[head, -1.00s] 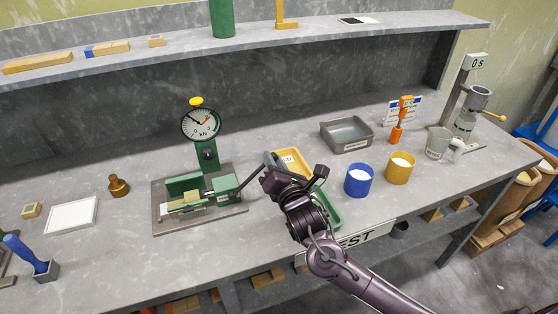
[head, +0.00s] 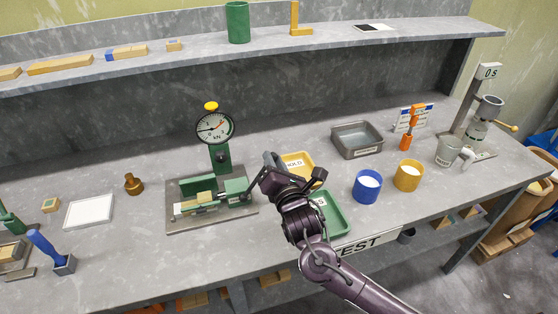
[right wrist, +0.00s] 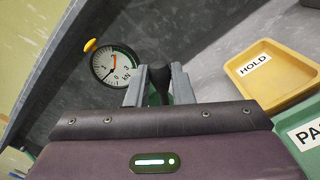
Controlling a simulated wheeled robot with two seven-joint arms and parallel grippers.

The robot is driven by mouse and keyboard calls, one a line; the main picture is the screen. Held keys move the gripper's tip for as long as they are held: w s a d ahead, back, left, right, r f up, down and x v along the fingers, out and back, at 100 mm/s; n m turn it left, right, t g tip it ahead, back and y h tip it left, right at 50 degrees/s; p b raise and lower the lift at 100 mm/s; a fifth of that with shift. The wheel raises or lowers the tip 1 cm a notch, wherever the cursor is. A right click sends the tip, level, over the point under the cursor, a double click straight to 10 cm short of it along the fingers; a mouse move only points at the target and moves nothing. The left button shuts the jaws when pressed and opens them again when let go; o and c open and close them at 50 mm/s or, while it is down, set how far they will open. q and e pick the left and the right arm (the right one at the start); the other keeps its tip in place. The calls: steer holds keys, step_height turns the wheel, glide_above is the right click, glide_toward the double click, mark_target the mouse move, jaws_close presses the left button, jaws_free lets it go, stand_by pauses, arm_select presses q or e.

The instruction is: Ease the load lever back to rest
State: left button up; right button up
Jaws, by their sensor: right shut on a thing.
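The green press (head: 221,160) stands on a grey base plate (head: 180,222) on the bench, with a round kN dial (head: 215,128) on its column. The dial has a black needle and a red one; the black one points left in the head view. A light wooden block (head: 203,200) lies in the press. The load lever (head: 254,182) runs from the press to the right and up to my right gripper (head: 270,168). In the right wrist view the gripper (right wrist: 160,86) is shut on the lever's black grip (right wrist: 160,80). My left gripper is out of view.
Right of the press lie a yellow HOLD tray (head: 300,161) and a green tray (head: 336,222), partly behind my right arm. Blue (head: 366,188) and yellow (head: 408,177) cups and a grey tray (head: 357,140) stand further right. A brass weight (head: 133,184) stands left.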

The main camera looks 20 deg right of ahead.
steer(key=shift+a+r+p, duration=0.4)
steer(key=shift+a, duration=0.25)
steer(key=shift+a+r+p, duration=0.35)
steer(key=shift+a, duration=0.25)
steer(key=a+p, duration=0.1)
steer(key=a, duration=0.1)
steer(key=a+r+p, duration=0.1)
steer(key=a, duration=0.1)
steer(key=shift+s+a, duration=0.1)
steer(key=shift+a, duration=0.1)
steer(key=shift+r, duration=0.1)
